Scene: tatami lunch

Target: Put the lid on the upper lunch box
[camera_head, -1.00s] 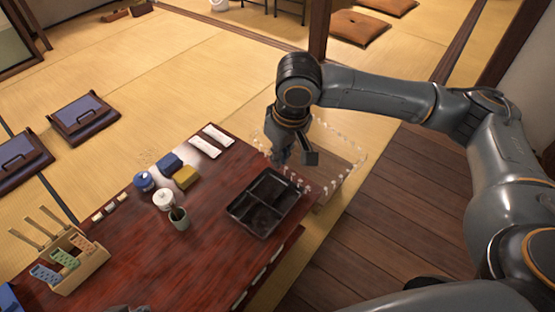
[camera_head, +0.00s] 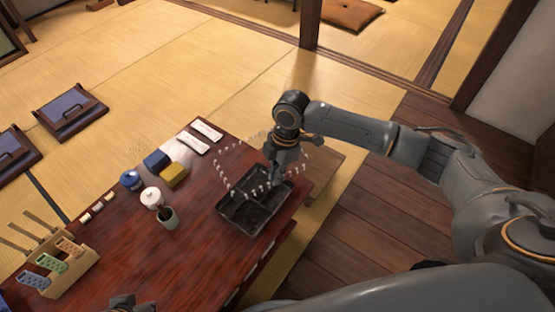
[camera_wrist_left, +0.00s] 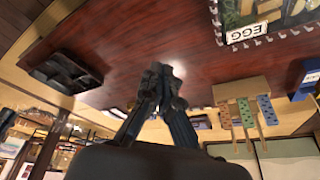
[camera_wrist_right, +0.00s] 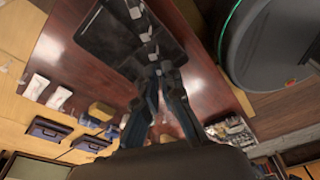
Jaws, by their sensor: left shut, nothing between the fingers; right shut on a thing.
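The lid (camera_head: 257,190) is clear and shows mostly as a dotted pale outline. My right gripper (camera_head: 276,176) is shut on its edge and holds it above the black lunch box (camera_head: 240,226), somewhat toward the far side. The box is open, divided into compartments and stands at the table's right end. It also shows in the left wrist view (camera_wrist_left: 66,72) and the right wrist view (camera_wrist_right: 98,30). Contact between lid and box cannot be told. My left gripper (camera_head: 133,303) is shut and empty over the table's near side. Only one lunch box is clear to see.
On the dark red table (camera_head: 190,245) stand a green cup (camera_head: 167,218), a white jar (camera_head: 150,197), a blue jar (camera_head: 130,179), blue and yellow blocks (camera_head: 174,175), white packets (camera_head: 207,131) and a wooden utensil holder (camera_head: 75,272). The table middle is clear.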

